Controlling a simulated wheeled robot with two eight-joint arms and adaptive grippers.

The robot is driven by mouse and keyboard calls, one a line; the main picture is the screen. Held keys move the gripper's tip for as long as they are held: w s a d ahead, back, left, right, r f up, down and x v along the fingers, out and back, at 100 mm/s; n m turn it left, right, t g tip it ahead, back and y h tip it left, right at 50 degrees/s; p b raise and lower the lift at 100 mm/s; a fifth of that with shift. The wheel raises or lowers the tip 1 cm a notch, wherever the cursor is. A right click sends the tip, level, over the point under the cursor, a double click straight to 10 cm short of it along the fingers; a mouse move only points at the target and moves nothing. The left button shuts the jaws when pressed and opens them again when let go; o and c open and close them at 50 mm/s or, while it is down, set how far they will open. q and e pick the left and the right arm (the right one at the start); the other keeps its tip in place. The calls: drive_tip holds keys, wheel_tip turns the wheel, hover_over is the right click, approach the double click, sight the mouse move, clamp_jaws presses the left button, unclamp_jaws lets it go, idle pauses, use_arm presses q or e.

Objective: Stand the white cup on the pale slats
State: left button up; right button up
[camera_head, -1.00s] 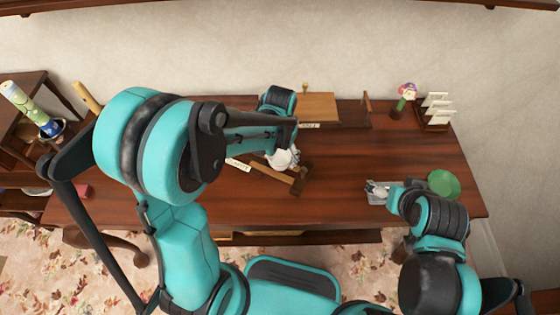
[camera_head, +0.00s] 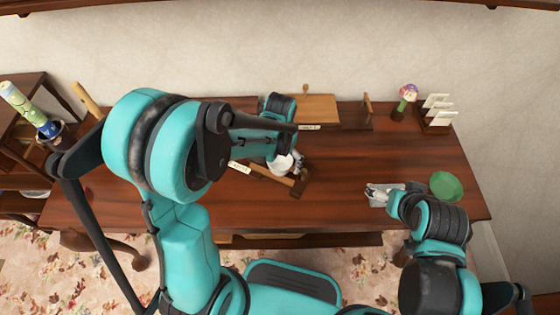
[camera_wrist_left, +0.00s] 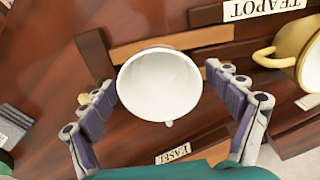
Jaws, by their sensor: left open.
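The white cup (camera_wrist_left: 160,85) is upright with its round mouth toward the left wrist camera. It also shows in the head view (camera_head: 281,163), partly covered by my left arm. My left gripper (camera_wrist_left: 161,80) is open, with one finger on either side of the cup and narrow gaps beside it. Pale wooden slats (camera_wrist_left: 205,37) run behind and under the cup's outline; one shows in the head view (camera_head: 278,178). The cup hides where its base meets them, so contact is unclear. My right gripper (camera_head: 377,193) is low over the desk at the right; its fingers are too small to read.
A yellow cup-like vessel (camera_wrist_left: 291,48) lies near the TEAPOT label (camera_wrist_left: 262,8). An EASEL label (camera_wrist_left: 173,155) is near my gripper. A green plate (camera_head: 445,185), a mushroom figure (camera_head: 406,95) and a white card rack (camera_head: 436,108) are at the right. The desk's middle right is clear.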

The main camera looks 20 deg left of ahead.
use_arm(q)
wheel_tip(320, 180, up, 11)
drive_tip(key=p, duration=0.4)
drive_tip(key=shift+r, duration=0.15)
drive_tip(key=s+a+r+n+t, duration=0.2)
drive_tip(key=s+a+r+t, duration=0.2)
drive_tip(key=s+r+t, duration=0.3)
drive_tip(key=shift+s+a+r, duration=0.35)
drive_tip(key=shift+s+r, duration=0.15)
drive_tip(key=shift+s, duration=1.2)
